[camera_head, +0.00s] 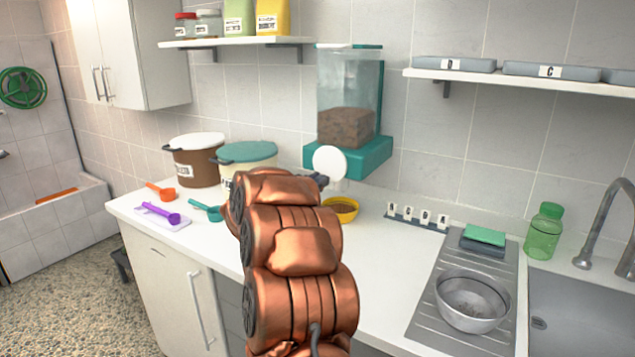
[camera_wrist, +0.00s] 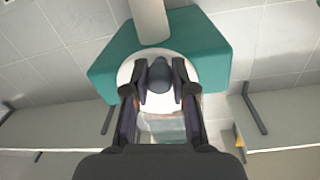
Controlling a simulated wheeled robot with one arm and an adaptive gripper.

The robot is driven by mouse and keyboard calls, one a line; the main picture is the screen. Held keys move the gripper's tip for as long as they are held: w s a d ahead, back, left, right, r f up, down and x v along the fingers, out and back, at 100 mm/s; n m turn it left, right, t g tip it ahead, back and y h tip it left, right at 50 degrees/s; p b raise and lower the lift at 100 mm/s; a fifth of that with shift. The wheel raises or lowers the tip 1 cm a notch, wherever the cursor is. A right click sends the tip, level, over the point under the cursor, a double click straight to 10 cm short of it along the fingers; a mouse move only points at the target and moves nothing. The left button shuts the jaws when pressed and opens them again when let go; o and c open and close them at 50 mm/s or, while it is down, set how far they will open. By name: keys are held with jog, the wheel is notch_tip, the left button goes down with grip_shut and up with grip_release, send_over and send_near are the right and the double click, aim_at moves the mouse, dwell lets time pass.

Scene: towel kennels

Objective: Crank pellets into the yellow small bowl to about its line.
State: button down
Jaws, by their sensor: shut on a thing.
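The pellet dispenser (camera_head: 372,158) is on the wall, with a teal body and a clear hopper (camera_head: 346,90) partly full of brown pellets. Its round white crank disc (camera_head: 330,160) faces me and shows large in the wrist view (camera_wrist: 192,64). My gripper (camera_head: 321,179) is at the disc; in the wrist view, its fingers (camera_wrist: 160,82) are shut on the dark crank knob (camera_wrist: 160,72). The yellow small bowl (camera_head: 348,219) stands upright on the counter below the spout, with brown pellets inside. My arm is close to its left side. Its line cannot be made out.
A brown bin (camera_head: 197,165), a cream bin with a teal lid (camera_head: 248,153) and coloured scoops (camera_head: 160,213) are on the left. A lettered rack (camera_head: 418,217), a metal bowl (camera_head: 472,312), a green bottle (camera_head: 543,232) and a sink (camera_head: 575,315) are right. White counter is bare in front of the rack.

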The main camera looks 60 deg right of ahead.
jog(key=shift+w+r+m+b, duration=0.15)
jog(key=shift+w+m+b, duration=0.3)
jog(key=shift+m, duration=0.65)
jog(key=shift+w+r+m, duration=0.2)
jog(key=shift+m, duration=0.5)
jog(key=c, duration=1)
grip_release()
jog(key=shift+o, duration=0.2)
jog(key=shift+a, duration=0.1)
jog(key=a, duration=1.2)
